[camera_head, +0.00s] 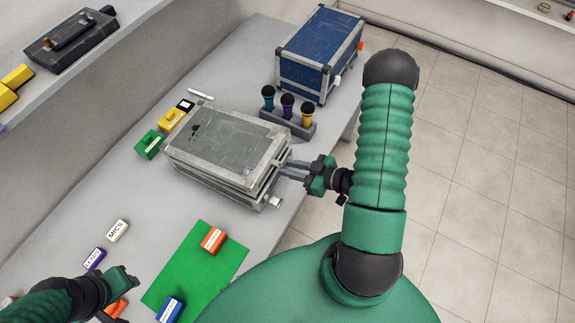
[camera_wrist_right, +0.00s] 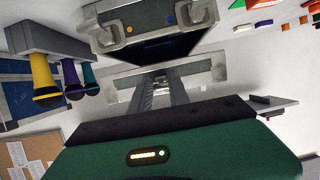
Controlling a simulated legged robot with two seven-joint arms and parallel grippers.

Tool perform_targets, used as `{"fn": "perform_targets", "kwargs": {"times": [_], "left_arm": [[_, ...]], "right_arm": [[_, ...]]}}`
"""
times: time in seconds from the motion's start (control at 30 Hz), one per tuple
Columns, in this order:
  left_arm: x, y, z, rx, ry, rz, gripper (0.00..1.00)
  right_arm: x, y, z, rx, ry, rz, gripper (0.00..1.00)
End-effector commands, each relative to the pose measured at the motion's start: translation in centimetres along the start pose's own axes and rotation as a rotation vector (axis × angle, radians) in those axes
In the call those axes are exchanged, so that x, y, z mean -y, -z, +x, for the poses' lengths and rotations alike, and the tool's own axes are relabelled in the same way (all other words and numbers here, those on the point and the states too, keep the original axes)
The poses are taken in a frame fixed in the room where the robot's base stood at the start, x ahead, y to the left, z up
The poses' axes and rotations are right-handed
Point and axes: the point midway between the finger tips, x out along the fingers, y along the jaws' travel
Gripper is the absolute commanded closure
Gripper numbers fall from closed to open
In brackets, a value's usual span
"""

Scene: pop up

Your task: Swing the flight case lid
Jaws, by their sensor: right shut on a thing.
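The grey flight case (camera_head: 222,138) lies on the bench in the middle of the head view, its scuffed lid on top. My right gripper (camera_head: 287,170) reaches in from the right and is shut on the lid's near right edge. In the right wrist view its fingers (camera_wrist_right: 165,90) meet the grey lid edge (camera_wrist_right: 205,70). A dark gap shows between that edge and the case body (camera_wrist_right: 150,22), so the lid seems slightly raised on this side. My left gripper (camera_head: 124,280) is low at the left, apart from the case; its jaw opening is unclear.
A blue case (camera_head: 318,52) and a rack (camera_head: 290,124) of three microphones stand behind. Green (camera_head: 150,145) and yellow (camera_head: 171,119) blocks sit left of the case. A green mat (camera_head: 195,265) with small labelled blocks lies in front. A shelf (camera_head: 60,88) overhangs the left.

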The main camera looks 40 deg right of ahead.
Motion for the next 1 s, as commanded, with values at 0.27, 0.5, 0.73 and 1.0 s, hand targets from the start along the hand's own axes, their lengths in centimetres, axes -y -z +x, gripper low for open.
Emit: {"fn": "perform_targets", "kwargs": {"times": [0.27,0.5,0.73,1.0], "left_arm": [[0.0,0.0,0.1,0.000,0.000,0.000,0.64],[0.0,-0.3,1.1,0.000,0.000,0.000,0.64],[0.0,-0.7,2.7,0.000,0.000,0.000,0.64],[0.0,-0.8,3.5,0.000,0.000,0.000,0.64]], "right_arm": [[-0.1,-0.3,-0.2,0.004,-0.004,0.001,1.00],[-0.1,-1.5,0.1,0.004,-0.004,0.002,1.00],[-0.1,-3.6,0.7,0.005,-0.003,0.002,1.00],[-0.1,-4.8,0.9,0.005,-0.004,0.000,0.69]]}}
